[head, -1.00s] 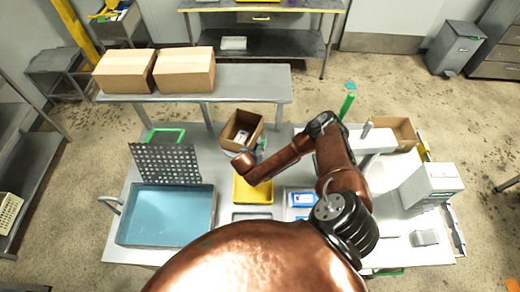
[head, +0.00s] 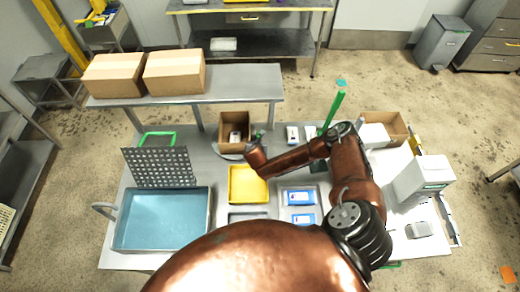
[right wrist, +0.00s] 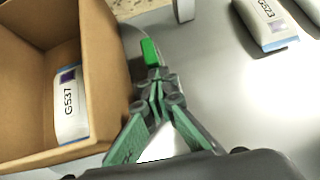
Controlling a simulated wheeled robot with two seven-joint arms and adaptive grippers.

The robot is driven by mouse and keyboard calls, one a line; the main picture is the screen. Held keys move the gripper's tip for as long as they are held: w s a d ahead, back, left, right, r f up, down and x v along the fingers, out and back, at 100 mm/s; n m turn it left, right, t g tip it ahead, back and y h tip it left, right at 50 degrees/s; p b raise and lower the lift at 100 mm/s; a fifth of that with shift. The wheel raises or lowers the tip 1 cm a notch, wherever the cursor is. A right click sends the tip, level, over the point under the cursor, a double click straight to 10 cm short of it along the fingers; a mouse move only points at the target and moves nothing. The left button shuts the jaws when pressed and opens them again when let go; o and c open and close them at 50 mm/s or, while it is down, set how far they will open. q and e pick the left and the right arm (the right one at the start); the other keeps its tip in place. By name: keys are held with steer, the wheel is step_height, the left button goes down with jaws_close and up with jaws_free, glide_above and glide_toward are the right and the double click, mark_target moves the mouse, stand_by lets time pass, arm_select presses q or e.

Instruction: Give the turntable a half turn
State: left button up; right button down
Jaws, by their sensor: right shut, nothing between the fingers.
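The grey turntable (head: 228,156) shows as a thin disc edge under an open cardboard box (head: 235,141) at the table's back edge. In the right wrist view its curved rim (right wrist: 134,42) shows beside the box (right wrist: 108,62). A white pouch marked GS37 (right wrist: 71,105) is inside the box. My right gripper (head: 258,136) is at the right side of the box, low over the turntable's edge. In the right wrist view this gripper (right wrist: 152,78) is shut and empty, close beside the box wall; contact cannot be told. My left gripper is not in view.
A yellow tray (head: 248,197) and blue-and-white packs (head: 299,197) lie in front of the turntable. A blue basin (head: 161,232) and perforated panel (head: 160,167) are left. White pouches (right wrist: 266,22) lie to the right. A green post (head: 335,108) stands behind my right arm.

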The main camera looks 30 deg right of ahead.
steer(key=shift+d, duration=0.15)
steer(key=shift+s, duration=0.15)
steer(key=shift+s+a+p, duration=0.25)
steer(key=shift+p, duration=0.15)
steer(key=shift+s+a+r+p, duration=0.15)
steer(key=shift+s+a+p, duration=0.7)
steer(key=shift+s+p, duration=0.2)
steer(key=v, duration=0.6)
steer(key=s+b+v, duration=0.1)
steer(key=v, duration=0.2)
steer(key=shift+s+d, duration=0.1)
steer(key=shift+s, duration=0.1)
steer(key=shift+s+r, duration=0.15)
steer(key=shift+r, duration=0.05)
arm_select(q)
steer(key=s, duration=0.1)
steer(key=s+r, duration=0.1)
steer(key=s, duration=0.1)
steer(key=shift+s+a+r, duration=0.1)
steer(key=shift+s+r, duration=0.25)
